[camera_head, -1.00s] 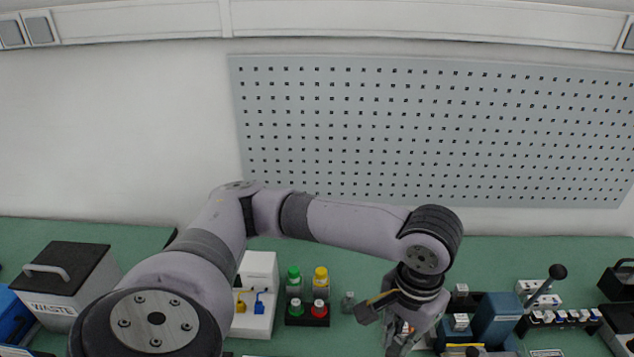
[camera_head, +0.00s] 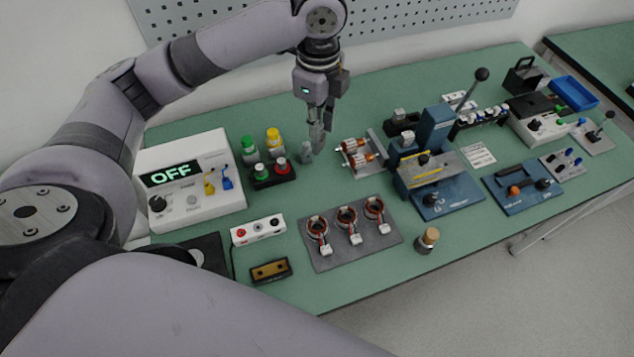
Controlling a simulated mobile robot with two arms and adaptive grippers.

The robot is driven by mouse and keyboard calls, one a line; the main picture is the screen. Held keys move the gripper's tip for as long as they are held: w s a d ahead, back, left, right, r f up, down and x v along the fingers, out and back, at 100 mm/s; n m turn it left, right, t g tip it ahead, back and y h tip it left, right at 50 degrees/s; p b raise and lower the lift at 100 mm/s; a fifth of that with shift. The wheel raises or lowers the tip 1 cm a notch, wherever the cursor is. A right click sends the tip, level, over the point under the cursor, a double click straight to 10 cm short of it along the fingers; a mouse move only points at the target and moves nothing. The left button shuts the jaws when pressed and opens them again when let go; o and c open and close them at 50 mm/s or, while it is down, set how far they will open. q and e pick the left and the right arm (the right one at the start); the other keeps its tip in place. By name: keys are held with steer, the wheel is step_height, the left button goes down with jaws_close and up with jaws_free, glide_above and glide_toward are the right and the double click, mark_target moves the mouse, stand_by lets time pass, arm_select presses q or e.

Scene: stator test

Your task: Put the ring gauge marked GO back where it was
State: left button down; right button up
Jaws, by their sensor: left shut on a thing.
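My left gripper (camera_head: 318,138) points down over the back middle of the green bench. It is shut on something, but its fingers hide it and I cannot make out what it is. I cannot read a GO mark anywhere, so I cannot tell where the ring gauge is. A small grey cylindrical piece (camera_head: 306,153) stands on the bench just left of the fingertips. A metal stand (camera_head: 373,163) with copper-coloured wound parts is just to their right. My right gripper is not in view.
A grey mat (camera_head: 330,262) with three wound rings lies in front. A blue press (camera_head: 450,200) stands right. Green bench (camera_head: 300,205) is clear before the gripper.

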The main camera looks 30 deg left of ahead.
arm_select(q)
steer(key=m, duration=0.1)
steer(key=w+r+m, duration=0.1)
steer(key=m, duration=0.1)
steer(key=shift+w+a, duration=0.15)
steer(key=shift+a, duration=0.25)
steer(key=f+m+p, duration=0.1)
steer(key=f, duration=0.5)
steer(key=w+f+m+p, duration=0.1)
steer(key=f+m, duration=0.1)
steer(key=f, duration=0.4)
steer(key=a+f+m+p, duration=0.1)
steer(key=f+m, duration=0.1)
steer(key=f, duration=0.5)
steer(key=shift+w+p, duration=0.25)
steer(key=shift+p, duration=0.1)
steer(key=shift+f, duration=0.2)
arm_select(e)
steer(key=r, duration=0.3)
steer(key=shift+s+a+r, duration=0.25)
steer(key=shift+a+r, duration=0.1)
arm_select(q)
steer(key=shift+f, duration=0.15)
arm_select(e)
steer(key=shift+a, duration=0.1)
arm_select(q)
steer(key=c, duration=1.6)
jaws_free()
steer(key=shift+o, duration=0.2)
